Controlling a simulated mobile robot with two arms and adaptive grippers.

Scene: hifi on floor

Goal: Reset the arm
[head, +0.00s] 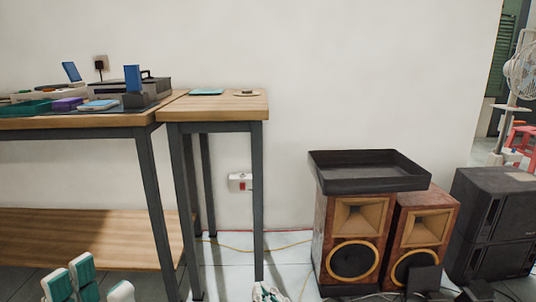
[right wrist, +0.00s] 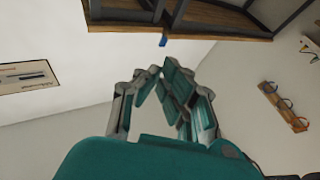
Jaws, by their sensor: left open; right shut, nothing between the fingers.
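My left gripper (head: 95,286) shows at the bottom left of the head view, its white fingers with teal pads spread apart. It is open and empty, in front of the table's lower shelf. My right gripper (head: 268,292) shows only as a small white and teal tip at the bottom edge of the head view. In the right wrist view, the right gripper (right wrist: 161,76) is shut with nothing between its teal-padded fingers. Most of both arms lies outside the head view.
A wooden table (head: 70,122) with several items and a smaller side table (head: 225,105) stand against the wall. A black tray (head: 368,183) rests on wooden speakers (head: 352,225) at right, beside black speakers (head: 495,225).

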